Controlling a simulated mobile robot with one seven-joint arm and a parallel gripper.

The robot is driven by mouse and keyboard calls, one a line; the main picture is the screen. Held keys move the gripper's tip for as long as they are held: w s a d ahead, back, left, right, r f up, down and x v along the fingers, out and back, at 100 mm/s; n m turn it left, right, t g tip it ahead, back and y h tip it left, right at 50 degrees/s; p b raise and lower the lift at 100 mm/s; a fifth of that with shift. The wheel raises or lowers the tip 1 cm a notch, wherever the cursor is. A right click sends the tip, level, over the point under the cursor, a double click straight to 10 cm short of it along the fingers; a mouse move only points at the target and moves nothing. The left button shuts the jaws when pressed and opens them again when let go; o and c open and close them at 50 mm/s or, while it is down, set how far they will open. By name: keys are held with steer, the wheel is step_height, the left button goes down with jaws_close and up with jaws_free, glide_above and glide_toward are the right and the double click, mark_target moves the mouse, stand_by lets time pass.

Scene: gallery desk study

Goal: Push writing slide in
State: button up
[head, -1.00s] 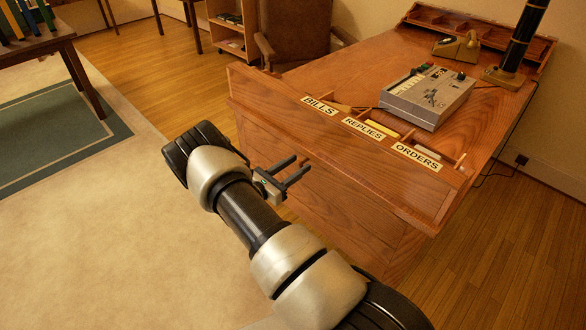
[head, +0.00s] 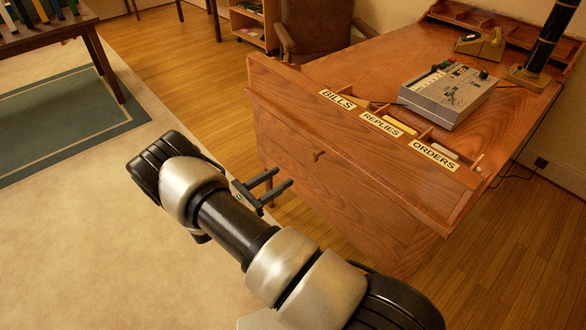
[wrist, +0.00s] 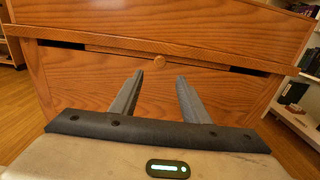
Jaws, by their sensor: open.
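The writing slide (wrist: 125,53) shows in the wrist view as a thin wooden strip under the desk's top edge, with dark gaps at both ends. A small round wooden knob (wrist: 159,60) sits at its middle; the knob also shows in the head view (head: 318,155). I cannot tell how far the slide stands out. My gripper (head: 281,180) is open and empty, in front of the desk's panelled side and apart from it. In the wrist view the two fingers (wrist: 160,75) point at the desk, with the knob just above and between their tips.
The wooden desk (head: 350,60) bears a grey machine (head: 448,94), a telephone (head: 480,46), a black lamp column (head: 542,38) and slots labelled BILLS, REPLIES and ORDERS. A chair (head: 318,30) stands behind. A table with books (head: 45,42) is at upper left. Carpet (head: 75,230) at left is clear.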

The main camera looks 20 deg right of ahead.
steer(key=v, duration=0.3)
steer(key=shift+s+a, duration=0.15)
steer(key=shift+a, duration=0.2)
steer(key=s+d+r+m+g+y, duration=0.2)
steer(key=s+r+m+g+y, duration=0.3)
steer(key=r, duration=0.5)
steer(key=s+d+r+m+g+y, duration=0.3)
steer(key=s+r+m, duration=0.3)
steer(key=r, duration=0.4)
steer(key=s+a+r+m+t+y, duration=0.3)
steer(key=s+r+m+t+y, duration=0.15)
steer(key=s+r, duration=0.25)
steer(key=s+a+r+m+t+y, duration=0.3)
steer(key=s+r+m+y, duration=0.25)
steer(key=s+r, duration=0.2)
step_height(320, 180, up, 18)
steer(key=m+h+p, duration=0.1)
steer(key=p, duration=1.8)
steer(key=shift+s+a+r, duration=0.15)
steer(key=shift+s+a, duration=0.1)
steer(key=shift+a, duration=0.05)
